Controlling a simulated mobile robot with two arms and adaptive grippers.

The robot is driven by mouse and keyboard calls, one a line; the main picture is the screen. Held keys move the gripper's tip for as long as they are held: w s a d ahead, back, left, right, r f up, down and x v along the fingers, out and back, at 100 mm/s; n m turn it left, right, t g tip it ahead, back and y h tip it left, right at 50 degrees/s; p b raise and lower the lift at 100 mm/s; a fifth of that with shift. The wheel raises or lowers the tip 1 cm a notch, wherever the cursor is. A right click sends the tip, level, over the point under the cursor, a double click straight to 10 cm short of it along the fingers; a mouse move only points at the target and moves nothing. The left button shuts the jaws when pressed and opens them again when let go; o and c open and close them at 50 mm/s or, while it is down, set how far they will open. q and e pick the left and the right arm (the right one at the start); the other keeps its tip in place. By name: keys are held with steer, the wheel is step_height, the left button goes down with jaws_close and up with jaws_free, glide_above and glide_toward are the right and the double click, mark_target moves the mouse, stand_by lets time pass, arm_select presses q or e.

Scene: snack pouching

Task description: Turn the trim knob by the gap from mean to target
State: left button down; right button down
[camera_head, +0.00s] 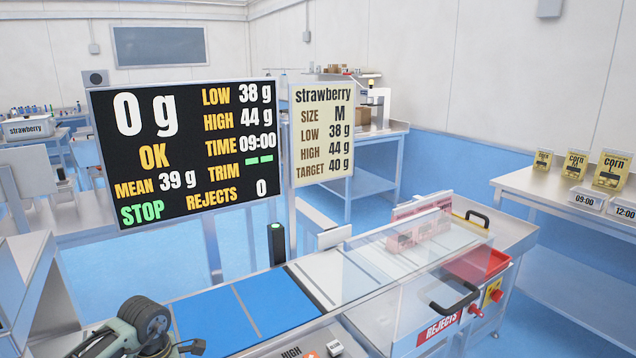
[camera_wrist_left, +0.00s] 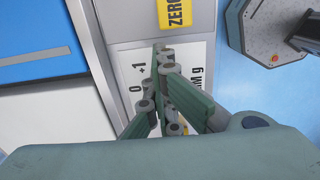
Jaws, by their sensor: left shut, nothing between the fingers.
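The black display (camera_head: 185,150) reads 0 g, OK, MEAN 39 g and STOP, with two green dashes beside TRIM. The cream strawberry card (camera_head: 322,132) reads TARGET 40 g. My left gripper (camera_head: 190,347) is at the bottom left of the head view, by the near end of the machine. In the left wrist view my left gripper (camera_wrist_left: 160,48) is shut and empty over a white trim label (camera_wrist_left: 130,85) with 0, +1 and part of "M g" showing. The fingers hide the label's middle; I cannot make out the trim knob. My right gripper is out of view.
A yellow ZERO label (camera_wrist_left: 176,12) lies beside the trim label. The blue belt (camera_head: 235,315) is bare. A clear cover (camera_head: 400,260) spans the machine, with a red rejects bin (camera_head: 478,264) at its right. A grey base (camera_wrist_left: 275,30) stands at upper right in the wrist view.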

arm_select(q)
steer(key=shift+s+a+f, duration=0.4)
steer(key=shift+s+f, duration=0.1)
steer(key=shift+s, duration=0.05)
steer(key=shift+s+d+b, duration=0.15)
steer(key=shift+s+b, duration=0.25)
steer(key=shift+b, duration=0.15)
steer(key=shift+d, duration=0.45)
step_height(320, 180, up, 6)
steer(key=p, duration=0.3)
steer(key=shift+w+r, duration=0.2)
steer(key=shift+w, duration=0.2)
steer(key=shift+d, duration=0.1)
